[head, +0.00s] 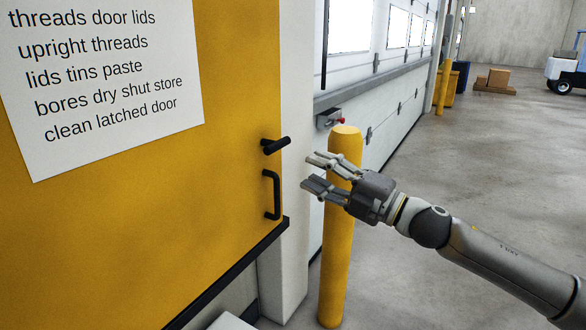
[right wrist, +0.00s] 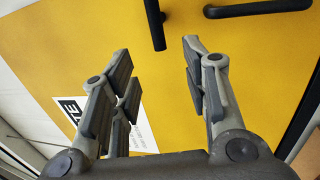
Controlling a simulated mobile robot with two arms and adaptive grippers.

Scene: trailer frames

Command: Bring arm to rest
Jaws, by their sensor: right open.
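My right gripper (head: 312,174) is open and empty in the head view, with its arm coming in from the lower right. It is a short way right of the yellow door's black latch handle (head: 276,146) and black pull handle (head: 271,195), and touches neither. In the right wrist view the two fingers of the right gripper (right wrist: 160,62) are spread apart. The black latch handle (right wrist: 155,22) and the pull handle (right wrist: 258,8) show beyond the fingertips against the yellow door (right wrist: 230,35). My left gripper is not in view.
A yellow post (head: 336,260) stands behind the right gripper. A white sheet with printed text (head: 100,70) is on the yellow door. A white wall with windows (head: 385,90) runs back. Farther off are a box on a pallet (head: 497,80) and a vehicle (head: 566,70). Open floor lies right.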

